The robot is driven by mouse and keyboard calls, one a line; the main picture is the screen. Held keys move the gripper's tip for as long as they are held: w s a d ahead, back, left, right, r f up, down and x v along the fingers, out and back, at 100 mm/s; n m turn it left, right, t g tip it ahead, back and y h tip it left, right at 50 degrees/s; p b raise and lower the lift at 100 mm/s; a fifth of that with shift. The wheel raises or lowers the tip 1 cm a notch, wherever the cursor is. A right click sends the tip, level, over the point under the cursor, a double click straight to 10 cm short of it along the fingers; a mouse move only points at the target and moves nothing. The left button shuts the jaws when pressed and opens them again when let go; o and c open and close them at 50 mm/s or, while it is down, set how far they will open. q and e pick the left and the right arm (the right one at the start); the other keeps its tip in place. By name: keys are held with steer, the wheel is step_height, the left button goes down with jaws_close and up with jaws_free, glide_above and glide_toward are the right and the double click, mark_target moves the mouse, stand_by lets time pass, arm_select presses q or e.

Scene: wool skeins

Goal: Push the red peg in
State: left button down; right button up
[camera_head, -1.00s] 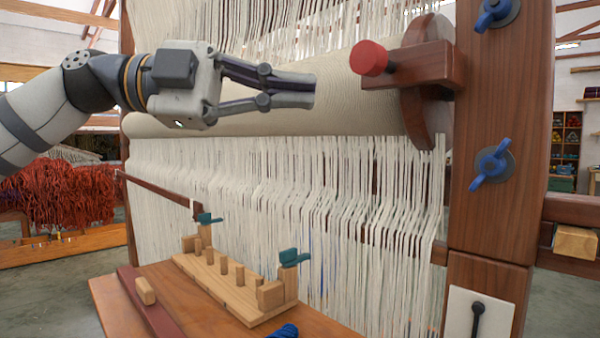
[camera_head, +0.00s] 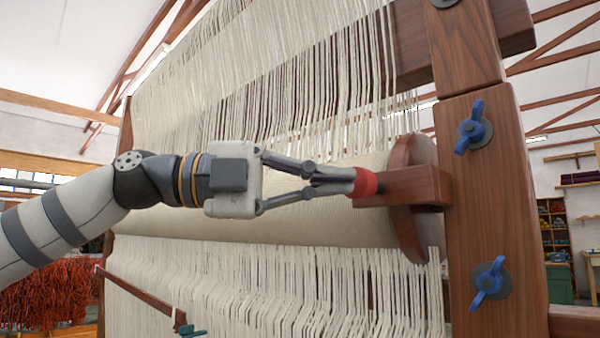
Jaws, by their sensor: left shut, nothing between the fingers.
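The red peg (camera_head: 366,184) has a round red head at the left end of a wooden block (camera_head: 415,186) on the loom's right side. My left gripper (camera_head: 350,181) comes in from the left with its fingers together and empty. Its fingertips are at the left face of the red head and appear to touch it. The fingertips partly cover that face. No shaft shows between the head and the block. My right gripper is not in view.
A cloth-wrapped roller (camera_head: 300,228) runs behind my gripper, with pale warp threads above and below it. A wooden post (camera_head: 490,220) with blue wing knobs (camera_head: 474,127) stands to the right.

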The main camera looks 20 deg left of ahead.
mark_target(356, 187)
arm_select(q)
steer(key=shift+w+d, duration=0.1)
steer(key=shift+w, duration=0.1)
steer(key=w, duration=0.1)
steer(key=w+d, duration=0.1)
steer(key=w, duration=0.2)
steer(key=shift+w+d+f+b, duration=0.1)
steer(key=shift+w+d+b, duration=0.2)
steer(key=shift+w, duration=0.05)
steer(key=shift+s, duration=0.1)
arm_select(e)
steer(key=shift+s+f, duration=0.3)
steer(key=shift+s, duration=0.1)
